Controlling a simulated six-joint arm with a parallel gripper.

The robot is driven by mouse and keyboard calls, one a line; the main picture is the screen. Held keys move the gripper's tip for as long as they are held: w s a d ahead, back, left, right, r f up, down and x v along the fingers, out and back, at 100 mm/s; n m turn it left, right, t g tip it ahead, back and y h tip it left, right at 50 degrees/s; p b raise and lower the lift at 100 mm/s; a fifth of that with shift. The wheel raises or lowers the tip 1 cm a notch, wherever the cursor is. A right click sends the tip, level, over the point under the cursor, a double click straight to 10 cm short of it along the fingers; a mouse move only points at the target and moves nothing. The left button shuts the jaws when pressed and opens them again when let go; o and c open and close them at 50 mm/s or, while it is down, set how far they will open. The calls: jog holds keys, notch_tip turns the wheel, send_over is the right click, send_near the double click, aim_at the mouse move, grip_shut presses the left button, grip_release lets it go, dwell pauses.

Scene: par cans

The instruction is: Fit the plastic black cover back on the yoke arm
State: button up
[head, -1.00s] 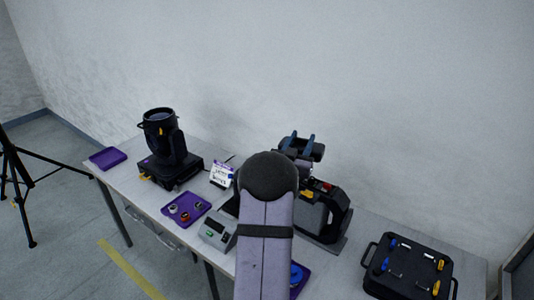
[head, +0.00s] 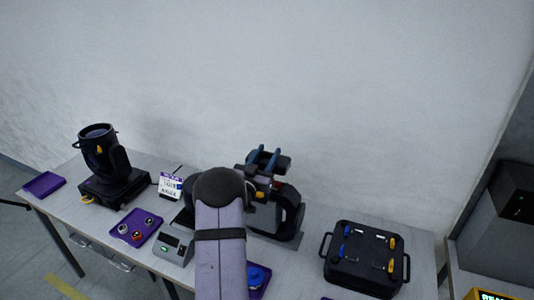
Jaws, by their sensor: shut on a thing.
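My gripper (head: 264,157) shows by its two blue fingers behind my forearm, above the middle of the table. It is shut on a dark thing (head: 281,164), which looks like the black cover; its shape is too small and partly hidden to tell for sure. Below it stands a black unit with a loop-shaped side (head: 292,212) and red and yellow details; my arm hides its left part. A black moving-head light (head: 97,142) stands upright at the left, with its yoke arm (head: 119,161) beside the head. The gripper is well to the right of this light.
A purple tray with small round parts (head: 136,226), a grey device with a display (head: 173,247) and a small sign (head: 170,186) lie left of my arm. An empty purple tray (head: 44,184) is at the far left. A black case with handles (head: 363,273) stands right.

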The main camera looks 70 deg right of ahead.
jog(key=shift+f+b, duration=1.25)
jog(key=shift+f, duration=1.25)
jog(key=shift+f+b, duration=0.25)
jog(key=shift+b, duration=0.15)
jog(key=shift+b, duration=0.4)
jog(key=shift+f+b, duration=1.45)
jog(key=shift+b, duration=0.2)
jog(key=o, duration=1.3)
jog(key=shift+c, duration=0.2)
jog(key=shift+a, duration=0.1)
jog(key=shift+a, duration=0.1)
